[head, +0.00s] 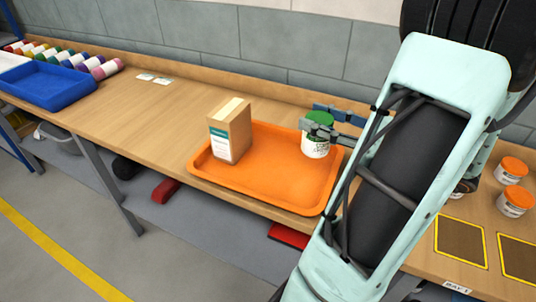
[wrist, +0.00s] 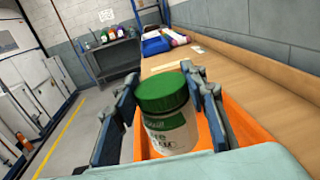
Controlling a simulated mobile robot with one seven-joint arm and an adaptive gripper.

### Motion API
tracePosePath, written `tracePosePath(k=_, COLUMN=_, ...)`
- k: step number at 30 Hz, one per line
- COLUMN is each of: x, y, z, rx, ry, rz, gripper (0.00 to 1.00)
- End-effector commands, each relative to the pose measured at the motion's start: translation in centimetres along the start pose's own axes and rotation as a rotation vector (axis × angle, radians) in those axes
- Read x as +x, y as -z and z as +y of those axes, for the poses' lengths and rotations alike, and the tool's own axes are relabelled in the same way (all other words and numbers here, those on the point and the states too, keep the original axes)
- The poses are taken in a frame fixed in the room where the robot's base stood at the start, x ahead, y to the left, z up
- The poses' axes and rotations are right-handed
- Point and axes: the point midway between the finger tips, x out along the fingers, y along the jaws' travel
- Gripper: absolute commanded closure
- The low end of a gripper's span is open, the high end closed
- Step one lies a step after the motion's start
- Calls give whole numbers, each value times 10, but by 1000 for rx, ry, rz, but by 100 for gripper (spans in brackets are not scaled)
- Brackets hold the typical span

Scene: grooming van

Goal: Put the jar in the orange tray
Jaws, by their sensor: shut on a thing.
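The jar (head: 316,147) is white with a green lid and stands upright at the back right of the orange tray (head: 279,194). My gripper (head: 322,119) is shut on it, with one finger on each side near the lid. In the wrist view the jar (wrist: 170,130) sits between the fingers, with orange tray (wrist: 240,150) around it. I cannot tell whether its base touches the tray floor. My arm hides part of the tray's right edge in the head view.
A brown carton (head: 230,131) stands in the tray's left part. The tray's front middle is bare. Two orange-lidded jars (head: 513,184) stand to the right, near yellow-edged brown squares (head: 461,240). A blue tray (head: 50,86) and several coloured rolls lie at far left.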

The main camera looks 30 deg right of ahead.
Motion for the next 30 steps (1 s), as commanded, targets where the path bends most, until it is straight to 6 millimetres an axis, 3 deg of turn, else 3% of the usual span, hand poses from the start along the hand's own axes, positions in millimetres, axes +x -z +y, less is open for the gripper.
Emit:
tracePosePath(k=5, x=22, y=13, z=-3, rx=3, ry=-4, rz=-3, gripper=91)
tracePosePath(k=14, x=95, y=46, z=-13, rx=5, ry=-5, rz=-3, gripper=91)
tracePosePath(k=18, x=114, y=75, z=-17, rx=6, ry=-3, rz=-2, gripper=91)
tracePosePath(k=30, x=140, y=104, z=-20, rx=3, ry=-3, rz=-2, gripper=91)
